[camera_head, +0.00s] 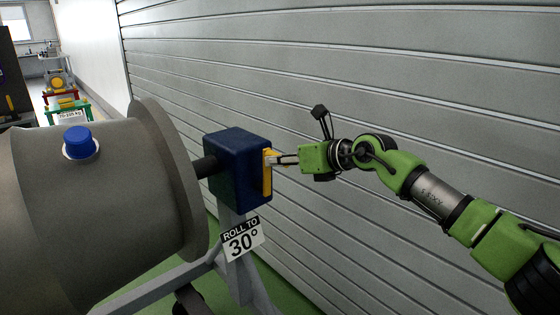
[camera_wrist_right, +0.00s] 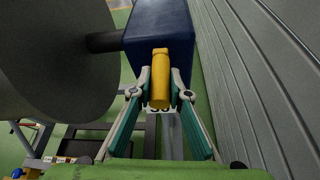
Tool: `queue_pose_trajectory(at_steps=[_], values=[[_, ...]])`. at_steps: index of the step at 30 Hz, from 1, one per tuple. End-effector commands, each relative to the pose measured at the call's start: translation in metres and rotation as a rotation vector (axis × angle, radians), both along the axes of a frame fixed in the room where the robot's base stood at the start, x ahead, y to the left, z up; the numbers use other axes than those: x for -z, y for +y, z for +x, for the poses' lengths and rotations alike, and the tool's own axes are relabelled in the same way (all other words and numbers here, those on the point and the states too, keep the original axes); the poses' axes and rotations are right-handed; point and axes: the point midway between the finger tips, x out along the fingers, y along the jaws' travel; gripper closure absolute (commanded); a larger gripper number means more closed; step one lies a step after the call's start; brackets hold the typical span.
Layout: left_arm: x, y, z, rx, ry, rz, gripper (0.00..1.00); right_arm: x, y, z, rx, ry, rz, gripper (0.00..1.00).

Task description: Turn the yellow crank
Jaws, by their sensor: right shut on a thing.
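The yellow crank (camera_head: 267,174) is on the right face of a dark blue box (camera_head: 236,165) in the head view. In the right wrist view the crank (camera_wrist_right: 160,78) shows as a yellow bar in front of the blue box (camera_wrist_right: 160,30). My right gripper (camera_head: 277,160) reaches in from the right and is shut on the crank. In the right wrist view its two fingertips (camera_wrist_right: 160,94) sit on either side of the yellow bar. My left gripper is in neither view.
A large grey cylinder (camera_head: 90,215) with a blue cap (camera_head: 79,141) joins the box by a dark shaft. A "ROLL TO 30°" sign (camera_head: 243,240) hangs below the box on a grey stand (camera_head: 247,285). A ribbed grey wall (camera_head: 400,60) runs close behind my right arm.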

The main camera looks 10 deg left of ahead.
Motion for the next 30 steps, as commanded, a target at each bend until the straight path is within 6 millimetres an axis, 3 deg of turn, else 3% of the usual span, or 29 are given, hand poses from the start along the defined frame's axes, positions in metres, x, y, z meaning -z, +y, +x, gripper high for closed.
queue_pose_trajectory(at_steps=[8,9,10,11,23,30], values=[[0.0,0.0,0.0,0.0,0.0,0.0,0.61,-0.001,0.004,-0.004,-0.009,0.003,0.002,1.0],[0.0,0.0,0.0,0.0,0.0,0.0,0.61,0.0,0.004,-0.004,-0.009,0.003,0.002,0.75],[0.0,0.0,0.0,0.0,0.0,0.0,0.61,0.0,0.004,-0.004,-0.009,0.004,0.002,0.68],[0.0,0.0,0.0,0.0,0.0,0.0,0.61,0.0,0.004,-0.004,-0.008,0.004,0.002,0.66],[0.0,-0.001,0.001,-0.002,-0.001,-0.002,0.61,-0.001,-0.002,-0.003,-0.003,0.002,-0.001,0.66],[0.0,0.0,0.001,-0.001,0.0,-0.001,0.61,-0.013,-0.03,-0.017,-0.003,0.0,-0.002,0.66]])
